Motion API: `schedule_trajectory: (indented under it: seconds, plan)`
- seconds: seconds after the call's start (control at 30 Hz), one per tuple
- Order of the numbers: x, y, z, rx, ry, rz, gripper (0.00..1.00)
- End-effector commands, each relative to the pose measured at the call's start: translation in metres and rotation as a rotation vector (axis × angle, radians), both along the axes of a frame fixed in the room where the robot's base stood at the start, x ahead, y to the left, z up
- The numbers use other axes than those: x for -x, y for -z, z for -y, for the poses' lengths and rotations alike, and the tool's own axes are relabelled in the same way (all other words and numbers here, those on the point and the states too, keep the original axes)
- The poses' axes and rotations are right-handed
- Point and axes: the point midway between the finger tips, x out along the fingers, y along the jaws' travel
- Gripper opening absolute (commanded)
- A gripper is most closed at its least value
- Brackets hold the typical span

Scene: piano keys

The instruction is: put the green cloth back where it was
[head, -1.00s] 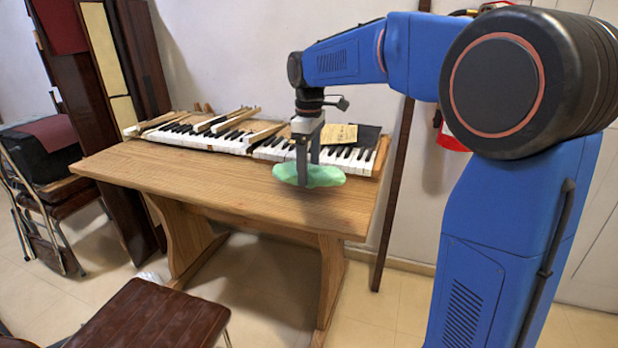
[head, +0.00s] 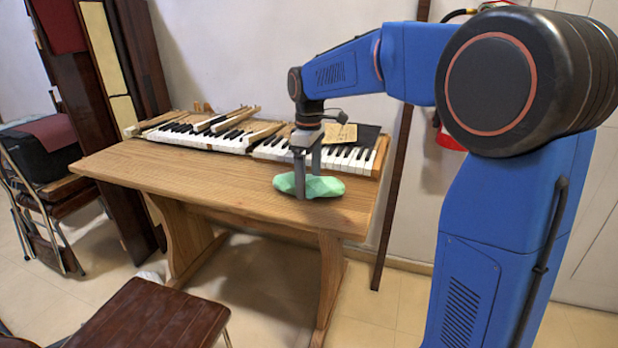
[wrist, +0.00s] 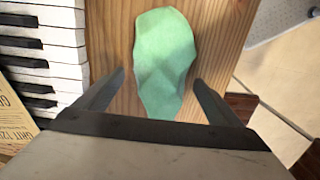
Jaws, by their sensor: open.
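The green cloth (head: 327,187) lies crumpled on the wooden table top, near the right end and in front of the keyboard. It also shows in the wrist view (wrist: 164,50), on the wood grain. My gripper (head: 307,186) is open and points down over the cloth. In the wrist view, my gripper's two fingers (wrist: 159,78) stand apart on either side of the cloth's near part, with gaps visible at both sides. One finger hides a strip of the cloth in the head view.
The wooden table (head: 170,172) is bare to the left. Piano keys (head: 270,147) line its back, with a yellowish paper (head: 338,134) on top. A brown stool (head: 150,318) stands in front, and a chair (head: 70,195) at left. The table's edge lies close right of the cloth.

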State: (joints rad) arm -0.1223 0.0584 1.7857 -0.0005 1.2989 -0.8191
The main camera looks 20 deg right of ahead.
Motion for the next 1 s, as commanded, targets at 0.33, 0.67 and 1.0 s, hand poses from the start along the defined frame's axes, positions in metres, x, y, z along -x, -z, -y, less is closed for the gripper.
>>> schedule_trajectory:
  seconds: [0.33, 0.67, 1.0]
  plan:
    - [-0.001, -0.036, 0.000, -0.001, 0.000, 0.004, 0.89]
    - [-0.001, -0.097, 0.000, 0.000, 0.000, 0.003, 0.89]
    - [0.000, -0.122, 0.000, 0.000, 0.000, 0.000, 0.89]
